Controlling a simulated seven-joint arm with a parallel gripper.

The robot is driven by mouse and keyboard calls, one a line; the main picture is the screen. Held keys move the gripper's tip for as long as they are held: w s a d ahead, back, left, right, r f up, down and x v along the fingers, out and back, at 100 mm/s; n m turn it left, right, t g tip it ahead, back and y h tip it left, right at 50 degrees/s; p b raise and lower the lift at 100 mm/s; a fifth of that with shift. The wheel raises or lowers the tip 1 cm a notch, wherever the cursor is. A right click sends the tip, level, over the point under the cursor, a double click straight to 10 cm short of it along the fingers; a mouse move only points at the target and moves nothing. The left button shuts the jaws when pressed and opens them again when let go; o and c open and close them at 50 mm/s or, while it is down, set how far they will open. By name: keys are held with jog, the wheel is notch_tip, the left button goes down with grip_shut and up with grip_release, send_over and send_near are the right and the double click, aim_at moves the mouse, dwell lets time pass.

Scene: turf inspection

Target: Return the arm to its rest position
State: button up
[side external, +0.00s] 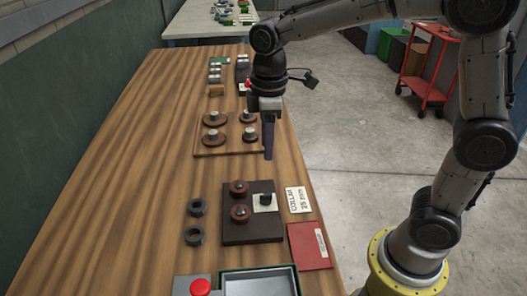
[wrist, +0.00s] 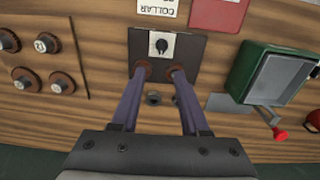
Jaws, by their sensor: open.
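My gripper (side external: 268,155) hangs over the wooden table (side external: 130,150), fingers pointing down, near the right edge of a wooden board (side external: 230,151) with several brown round pieces. In the side view its two fingers line up as one dark shape. In the wrist view the fingers (wrist: 159,78) stand apart with nothing held between them. Beyond the fingertips there lies a dark board (wrist: 190,46) with two brown round pieces, partly hidden by the fingers, and a black knob (wrist: 162,45) on a pale plate. My arm reaches in from the right.
Two black rings (side external: 195,221) lie left of the dark board. A red cart (side external: 428,65) stands on the floor behind.

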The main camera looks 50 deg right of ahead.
jog(key=s+d+r+m+t, duration=0.2)
jog(key=s+d+r+t, duration=0.15)
jog(key=s+r, duration=0.4)
jog(key=s+d+f+m+t, duration=0.1)
jog(key=s+f+m, duration=0.1)
jog(key=s, duration=0.3)
jog(key=s+d+f+m+t, duration=0.1)
jog(key=s+f+m, duration=0.1)
jog(key=s+m, duration=0.3)
jog(key=shift+s+d+f, duration=0.2)
jog(key=shift+s+f, duration=0.2)
jog(key=shift+s, duration=0.05)
